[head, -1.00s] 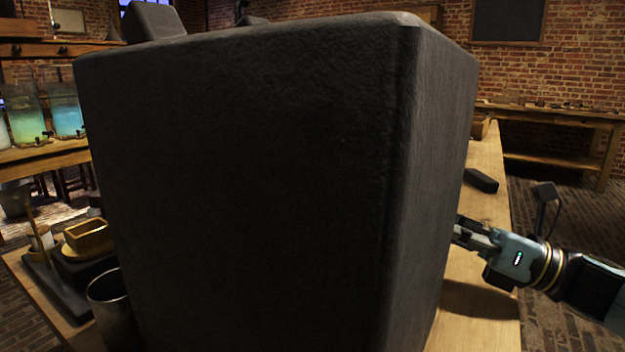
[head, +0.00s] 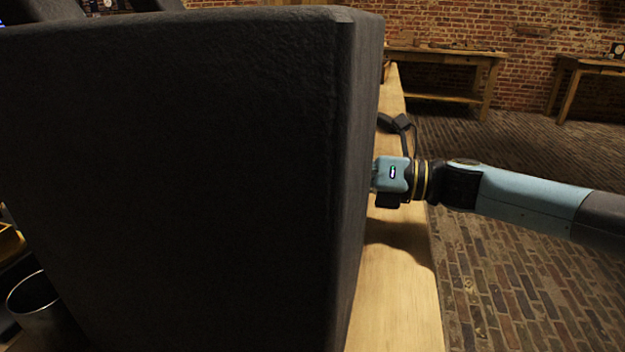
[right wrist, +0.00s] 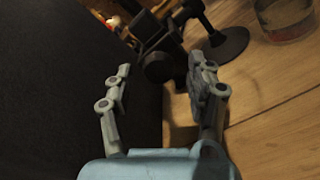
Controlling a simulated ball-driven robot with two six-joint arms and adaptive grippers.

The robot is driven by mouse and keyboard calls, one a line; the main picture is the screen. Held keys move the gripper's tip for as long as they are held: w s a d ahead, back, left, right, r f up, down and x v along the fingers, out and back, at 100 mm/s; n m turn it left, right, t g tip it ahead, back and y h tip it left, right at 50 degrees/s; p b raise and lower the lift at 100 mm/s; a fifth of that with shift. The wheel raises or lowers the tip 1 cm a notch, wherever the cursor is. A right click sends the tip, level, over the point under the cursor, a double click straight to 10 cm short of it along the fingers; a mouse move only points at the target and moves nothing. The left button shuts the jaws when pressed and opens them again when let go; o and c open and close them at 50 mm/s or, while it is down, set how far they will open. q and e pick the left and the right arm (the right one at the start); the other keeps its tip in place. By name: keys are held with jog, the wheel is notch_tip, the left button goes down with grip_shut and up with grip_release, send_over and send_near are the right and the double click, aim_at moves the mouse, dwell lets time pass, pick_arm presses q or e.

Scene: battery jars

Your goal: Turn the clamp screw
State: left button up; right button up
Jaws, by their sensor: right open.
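In the right wrist view, a dark clamp-like fitting (right wrist: 150,30) with a round dark knob (right wrist: 158,68) stands ahead of my right gripper (right wrist: 160,75). The knob appears between and just beyond the fingertips; I cannot tell whether it is the clamp screw. The two grey fingers are spread apart with nothing held. In the head view, my right wrist (head: 392,176) reaches in from the right over the bench, and its fingers are hidden behind a large black block (head: 180,180). The block also hides the clamp there. My left gripper is not in view.
The black block fills the left and middle of the head view. The wooden bench (head: 395,300) shows along its right side. A metal cup (head: 45,305) stands at lower left. A dark disc-footed stand (right wrist: 225,42) and a glass vessel (right wrist: 285,18) are near the fitting.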

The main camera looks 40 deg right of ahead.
jog(key=shift+x, duration=0.9)
jog(key=shift+r, duration=0.1)
grip_shut()
